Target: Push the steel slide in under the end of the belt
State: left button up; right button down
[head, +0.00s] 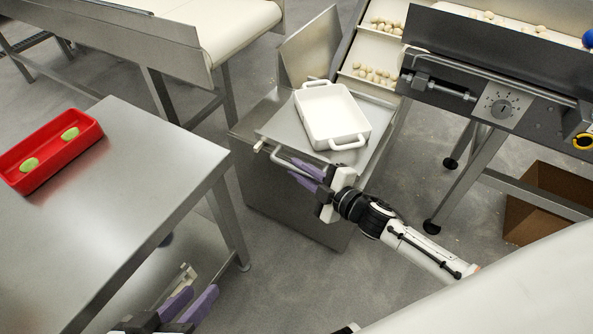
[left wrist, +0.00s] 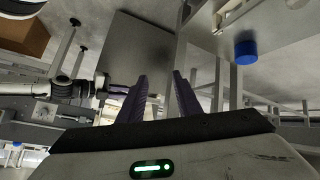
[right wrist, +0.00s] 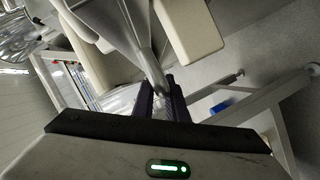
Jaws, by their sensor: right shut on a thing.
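The steel slide (head: 283,127) is a flat plate on top of a steel cabinet, with a bar handle (head: 296,163) along its front edge. A white two-handled dish (head: 333,113) stands on the slide. My right gripper (head: 303,176) is shut on the bar handle; the right wrist view shows the bar (right wrist: 152,66) running between its fingers (right wrist: 162,98). The belt (head: 487,17) with pale pasta pieces is at the upper right, its end behind and right of the dish. My left gripper (head: 188,303) is open and empty, low beside the steel table; its fingers (left wrist: 160,95) stand apart in the left wrist view.
A steel table (head: 130,190) at the left bears a red tray (head: 62,142) with two green pieces. A dial panel (head: 498,105) is on the belt machine's side. A cardboard box (head: 545,205) sits on the floor at the right. A white conveyor (head: 235,25) runs at the back left.

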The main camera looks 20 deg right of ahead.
jog(key=c, duration=1.8)
grip_release()
pick_arm(q)
jog(key=shift+r, duration=0.1)
pick_arm(e)
jog(key=shift+o, duration=0.2)
